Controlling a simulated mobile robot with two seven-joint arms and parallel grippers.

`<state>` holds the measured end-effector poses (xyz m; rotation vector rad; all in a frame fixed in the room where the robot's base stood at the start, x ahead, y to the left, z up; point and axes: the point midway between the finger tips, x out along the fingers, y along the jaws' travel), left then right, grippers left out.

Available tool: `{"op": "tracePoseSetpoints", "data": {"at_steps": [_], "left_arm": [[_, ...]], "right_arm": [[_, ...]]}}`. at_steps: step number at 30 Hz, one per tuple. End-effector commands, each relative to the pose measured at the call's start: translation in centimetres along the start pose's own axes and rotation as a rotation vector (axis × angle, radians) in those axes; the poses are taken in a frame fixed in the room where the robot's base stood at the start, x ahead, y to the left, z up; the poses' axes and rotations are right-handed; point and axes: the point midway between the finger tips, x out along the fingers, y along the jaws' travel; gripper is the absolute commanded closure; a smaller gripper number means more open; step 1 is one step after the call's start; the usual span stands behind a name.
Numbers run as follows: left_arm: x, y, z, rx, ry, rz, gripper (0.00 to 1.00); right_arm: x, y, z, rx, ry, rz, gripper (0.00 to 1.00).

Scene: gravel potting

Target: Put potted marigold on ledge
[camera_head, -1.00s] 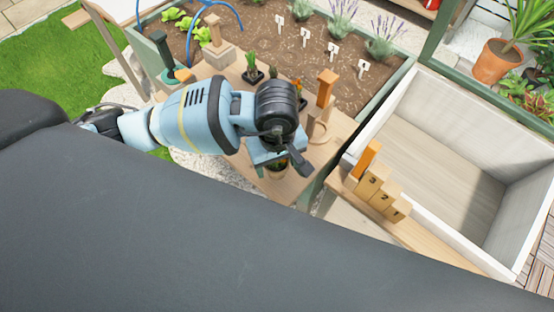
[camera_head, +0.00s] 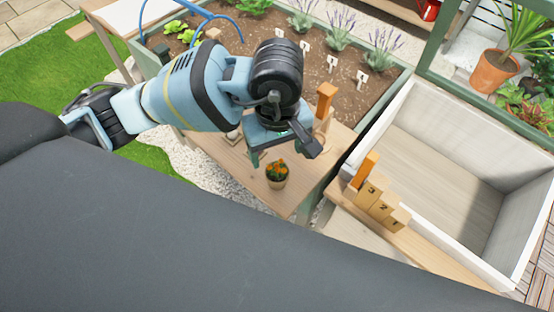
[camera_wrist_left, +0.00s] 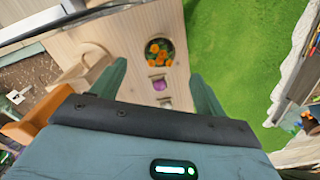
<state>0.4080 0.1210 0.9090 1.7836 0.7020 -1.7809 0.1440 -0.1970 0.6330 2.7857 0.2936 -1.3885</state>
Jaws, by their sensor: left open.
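The potted marigold (camera_head: 277,175), orange flowers in a small tan pot, stands on the wooden table (camera_head: 235,170) near its front edge. My left gripper (camera_head: 284,152) is open and empty, just behind the pot in the head view. In the left wrist view the marigold (camera_wrist_left: 158,52) appears beyond the open fingers (camera_wrist_left: 162,85), between their lines and apart from them. A wooden ledge (camera_head: 440,258) runs along the front of the white box. My right gripper is not in view.
Numbered wooden blocks (camera_head: 382,205) and an orange-topped piece (camera_head: 367,165) stand at the ledge's left end; its right part is bare. The white box (camera_head: 440,170) is empty. An orange-topped wooden piece (camera_head: 326,98) stands on the table. A planted bed (camera_head: 310,75) lies behind.

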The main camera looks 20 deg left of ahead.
Motion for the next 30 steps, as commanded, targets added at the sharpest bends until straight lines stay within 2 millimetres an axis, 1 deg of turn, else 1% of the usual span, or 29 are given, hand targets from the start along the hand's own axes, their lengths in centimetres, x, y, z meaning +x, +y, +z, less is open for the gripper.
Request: {"op": "tracePoseSetpoints", "data": {"at_steps": [1,3,8,30], "left_arm": [[-0.8,0.1,0.0,0.0,0.001,0.001,0.27],[-1.5,0.1,0.0,0.0,0.001,0.001,0.27],[-2.3,0.0,0.0,0.0,0.0,-0.001,0.27],[-2.4,0.0,0.0,0.0,-0.001,-0.002,0.27]], "right_arm": [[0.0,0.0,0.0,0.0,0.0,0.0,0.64],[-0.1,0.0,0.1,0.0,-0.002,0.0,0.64],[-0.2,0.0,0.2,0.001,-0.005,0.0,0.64],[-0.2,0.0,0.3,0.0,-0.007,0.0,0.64]]}}
